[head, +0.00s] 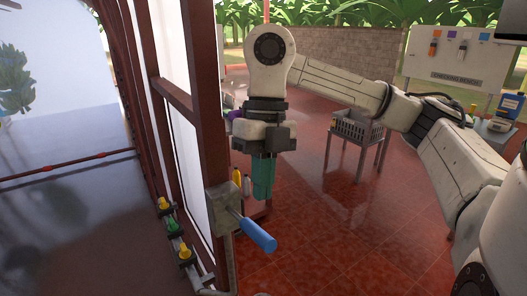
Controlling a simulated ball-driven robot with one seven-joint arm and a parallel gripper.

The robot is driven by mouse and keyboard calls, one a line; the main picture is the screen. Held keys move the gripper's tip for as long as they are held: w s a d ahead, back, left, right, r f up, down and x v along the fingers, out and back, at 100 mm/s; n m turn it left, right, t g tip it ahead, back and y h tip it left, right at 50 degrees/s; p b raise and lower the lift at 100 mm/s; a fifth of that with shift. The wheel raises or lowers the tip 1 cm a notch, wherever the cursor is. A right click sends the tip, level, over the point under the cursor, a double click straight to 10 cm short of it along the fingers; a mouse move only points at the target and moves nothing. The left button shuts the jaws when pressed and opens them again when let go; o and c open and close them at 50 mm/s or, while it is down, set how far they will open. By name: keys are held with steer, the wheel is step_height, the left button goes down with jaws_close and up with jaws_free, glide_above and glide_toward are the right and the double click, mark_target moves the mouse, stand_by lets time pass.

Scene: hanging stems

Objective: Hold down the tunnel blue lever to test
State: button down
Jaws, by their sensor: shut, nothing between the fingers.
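The blue lever (257,233) is a blue handle on a short metal rod. It sticks out to the right and slopes down from a grey box (224,198) on the dark red frame post. My gripper (263,194) has teal fingers and points straight down. The fingers are shut and empty. In the picture they are just above the blue handle and slightly to its right. I cannot tell whether they touch it. The handle is fully visible.
Yellow and green valves (173,226) line a pipe left of the post. Bottles (241,184) stand behind my gripper. The red tiled floor (330,235) is clear right of the lever.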

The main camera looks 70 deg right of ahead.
mark_target(266, 237)
steer(key=p+x, duration=0.1)
steer(key=x, duration=0.5)
steer(key=shift+r, duration=0.1)
